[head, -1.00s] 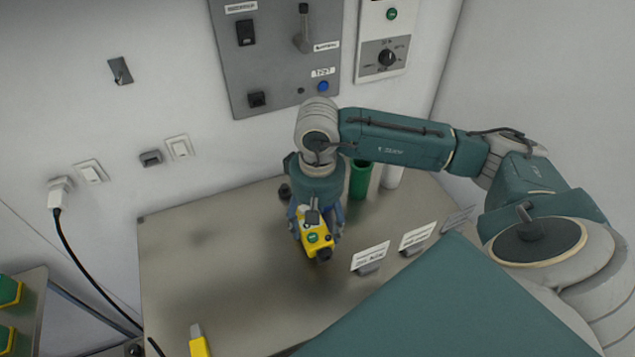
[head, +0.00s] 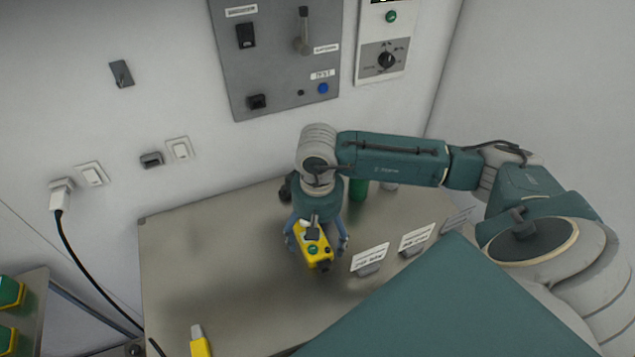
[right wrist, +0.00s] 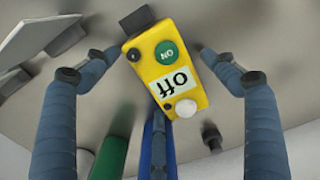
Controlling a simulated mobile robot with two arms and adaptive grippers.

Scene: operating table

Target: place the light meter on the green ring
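The light meter, taken to be the yellow box (head: 313,246), has a green ON button and a white dome. It hangs at my right gripper (head: 317,240) over the metal table. In the right wrist view, the light meter (right wrist: 165,66) shows its "Off" label, with blue fingers of the right gripper (right wrist: 160,55) around it. I cannot make out a green ring in either view. My left gripper is not in view.
The metal table (head: 200,260) is mostly bare at left and centre. Small label cards (head: 370,257) stand along its right side. A green cylinder (head: 358,188) and a pale one (head: 389,185) stand behind. A yellow item (head: 200,345) lies at the front edge.

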